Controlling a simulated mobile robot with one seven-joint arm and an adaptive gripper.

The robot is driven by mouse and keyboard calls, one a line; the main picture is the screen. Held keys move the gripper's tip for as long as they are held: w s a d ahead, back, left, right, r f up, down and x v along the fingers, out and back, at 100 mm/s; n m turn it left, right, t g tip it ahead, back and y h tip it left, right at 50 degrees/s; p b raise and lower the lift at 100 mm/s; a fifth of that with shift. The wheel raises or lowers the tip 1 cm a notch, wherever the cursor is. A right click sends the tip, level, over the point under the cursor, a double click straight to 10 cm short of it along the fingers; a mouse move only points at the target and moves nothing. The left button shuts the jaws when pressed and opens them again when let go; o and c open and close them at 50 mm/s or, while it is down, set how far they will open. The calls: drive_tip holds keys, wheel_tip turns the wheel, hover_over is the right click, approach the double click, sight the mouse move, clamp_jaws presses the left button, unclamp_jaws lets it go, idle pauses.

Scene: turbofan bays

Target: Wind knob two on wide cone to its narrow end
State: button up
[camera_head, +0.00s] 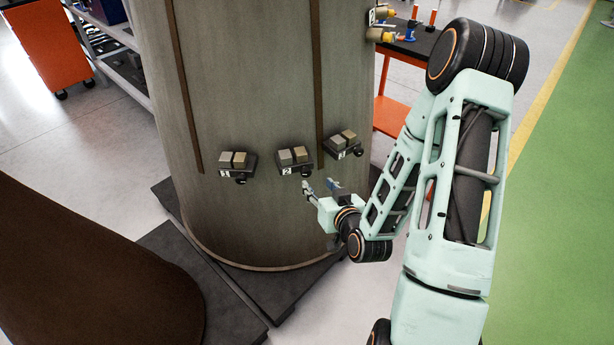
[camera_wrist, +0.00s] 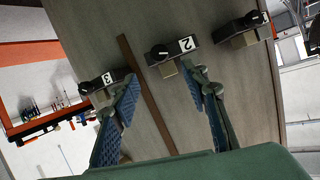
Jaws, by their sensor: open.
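The large grey-brown cone (camera_head: 260,90) carries three small dark housings labelled 1, 2 and 3. Knob two (camera_head: 305,171) is a black knob on the housing labelled 2 (camera_head: 293,158). In the wrist view knob two (camera_wrist: 158,53) sits beside the white 2 label (camera_wrist: 187,44), with a tan block below it.
Housing 3 (camera_head: 343,144) is close by on the right, and its knob (camera_wrist: 87,88) appears near the left finger. Housing 1 (camera_head: 238,166) is on the left. A dark brown cone (camera_head: 80,270) stands lower left. An orange-framed bench (camera_head: 410,45) is behind my arm.

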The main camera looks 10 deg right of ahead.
sight(307, 173)
drive_tip(key=shift+b+x, duration=1)
drive_tip(key=shift+b, duration=1.75)
drive_tip(key=shift+w+f+b, duration=0.1)
drive_tip(key=shift+f+b, duration=0.15)
drive_tip(key=shift+b, duration=0.65)
drive_tip(key=x, duration=0.7)
drive_tip(key=shift+w+a, duration=0.15)
drive_tip(key=shift+w, duration=0.3)
clamp_jaws()
